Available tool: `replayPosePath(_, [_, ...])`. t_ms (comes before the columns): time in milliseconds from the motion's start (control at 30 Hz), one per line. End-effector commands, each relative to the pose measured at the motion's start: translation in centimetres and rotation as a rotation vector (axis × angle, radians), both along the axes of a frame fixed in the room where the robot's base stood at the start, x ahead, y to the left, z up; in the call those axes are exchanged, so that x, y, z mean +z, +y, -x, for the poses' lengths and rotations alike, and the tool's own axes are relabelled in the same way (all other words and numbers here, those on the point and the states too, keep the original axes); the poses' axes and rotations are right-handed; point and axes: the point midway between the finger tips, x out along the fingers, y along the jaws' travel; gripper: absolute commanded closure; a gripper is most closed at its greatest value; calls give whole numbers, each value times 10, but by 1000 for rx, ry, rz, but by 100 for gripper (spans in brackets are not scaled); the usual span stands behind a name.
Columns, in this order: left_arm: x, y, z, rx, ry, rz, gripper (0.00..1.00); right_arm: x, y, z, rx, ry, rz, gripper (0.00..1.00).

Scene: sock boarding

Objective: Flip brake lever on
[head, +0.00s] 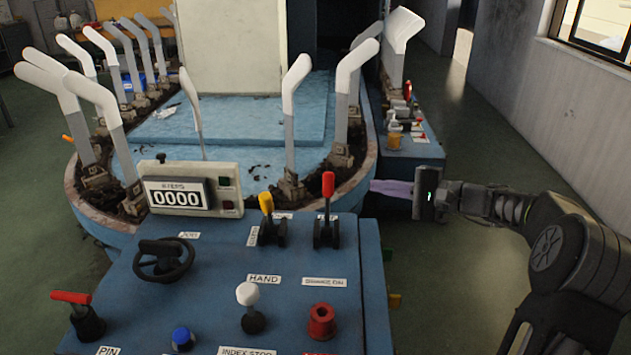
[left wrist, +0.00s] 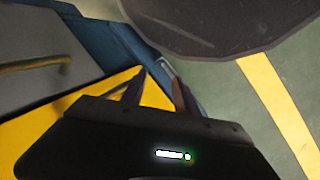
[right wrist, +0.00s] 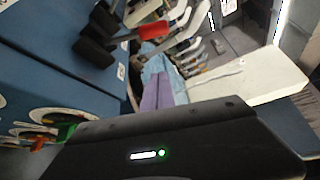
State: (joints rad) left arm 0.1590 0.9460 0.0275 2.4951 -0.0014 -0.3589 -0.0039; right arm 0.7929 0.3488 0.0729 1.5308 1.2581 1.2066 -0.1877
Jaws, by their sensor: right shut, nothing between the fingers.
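The brake lever (head: 328,184) has a red grip and stands roughly upright on its black base, above a label that appears to read BRAKE ON, on the blue control panel (head: 225,300). The lever's red grip (right wrist: 153,30) also shows at the top of the right wrist view. My right gripper (head: 378,187) is shut and empty, to the right of the lever and apart from it, with its purple fingers pointing left. My left gripper (left wrist: 158,88) is seen only in its wrist view; its fingers are apart with nothing seen between them.
A yellow-grip lever (head: 267,203) stands close left of the brake lever. A white-knob lever (head: 249,295), red button (head: 321,320), handwheel (head: 163,260) and counter box (head: 190,190) share the panel. White sock forms (head: 294,85) rise behind. Open floor lies to the right.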

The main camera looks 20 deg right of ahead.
Motion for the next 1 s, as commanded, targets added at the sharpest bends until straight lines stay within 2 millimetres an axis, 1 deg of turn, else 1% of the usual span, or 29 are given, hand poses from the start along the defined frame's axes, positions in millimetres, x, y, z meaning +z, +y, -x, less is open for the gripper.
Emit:
replayPosePath(367, [0,0,1,-1,1,0,64,1,1,-1,2,-3,-2,100])
replayPosePath(567, [1,0,0,0,1,0,64,0,9,-10,3,-4,-2,100])
replayPosePath(767, [3,0,0,0,1,0,64,-5,27,-34,4,-4,-2,100])
replayPosePath(1000, [7,0,0,0,1,0,64,-14,57,-73,5,-2,-2,100])
